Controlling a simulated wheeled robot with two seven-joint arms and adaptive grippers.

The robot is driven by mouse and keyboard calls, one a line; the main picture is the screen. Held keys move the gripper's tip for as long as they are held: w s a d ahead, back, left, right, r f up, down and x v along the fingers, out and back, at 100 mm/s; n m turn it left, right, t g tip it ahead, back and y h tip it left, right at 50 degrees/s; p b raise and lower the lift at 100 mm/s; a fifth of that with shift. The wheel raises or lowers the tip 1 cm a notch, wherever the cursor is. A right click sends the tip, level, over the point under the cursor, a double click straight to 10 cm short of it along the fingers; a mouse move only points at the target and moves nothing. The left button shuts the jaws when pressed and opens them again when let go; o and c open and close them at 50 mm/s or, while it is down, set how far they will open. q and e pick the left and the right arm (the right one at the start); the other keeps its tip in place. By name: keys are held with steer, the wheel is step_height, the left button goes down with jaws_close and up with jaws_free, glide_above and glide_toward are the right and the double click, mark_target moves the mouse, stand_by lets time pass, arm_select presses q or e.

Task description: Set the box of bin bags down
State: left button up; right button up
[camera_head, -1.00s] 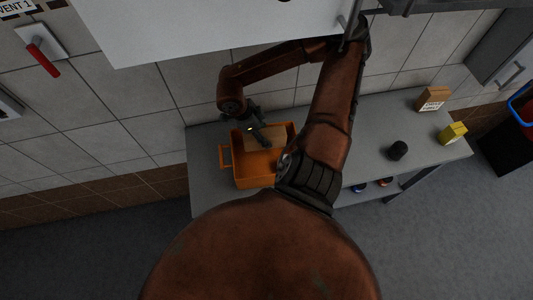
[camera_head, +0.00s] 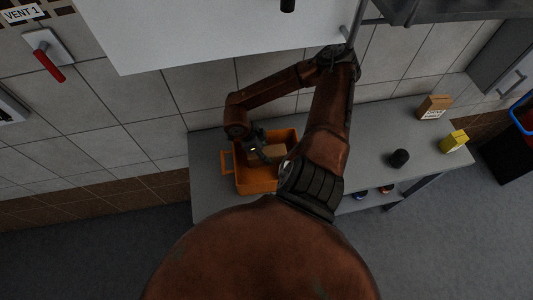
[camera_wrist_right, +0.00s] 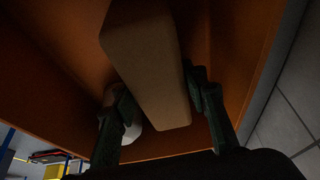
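The box of bin bags, a plain brown carton (camera_head: 270,152), is inside the orange crate (camera_head: 243,183) on the grey bench. My right gripper (camera_head: 260,148) reaches down into the crate from above. In the right wrist view, the box (camera_wrist_right: 150,70) lies between the dark fingers of the right gripper (camera_wrist_right: 160,95), one against each long side. The crate's orange walls (camera_wrist_right: 245,40) surround it. I cannot tell whether the box touches the crate floor. My left gripper is not in view.
A small white round thing (camera_wrist_right: 132,130) shows beside the left finger in the crate. On the bench to the right are a black cylinder (camera_head: 399,158), a brown labelled box (camera_head: 434,107) and a yellow box (camera_head: 454,141). A white panel (camera_head: 210,30) overhangs the back.

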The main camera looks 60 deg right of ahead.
steer(key=o, duration=0.4)
steer(key=b+v, duration=0.1)
steer(key=v, duration=1.1)
steer(key=shift+r, duration=0.1)
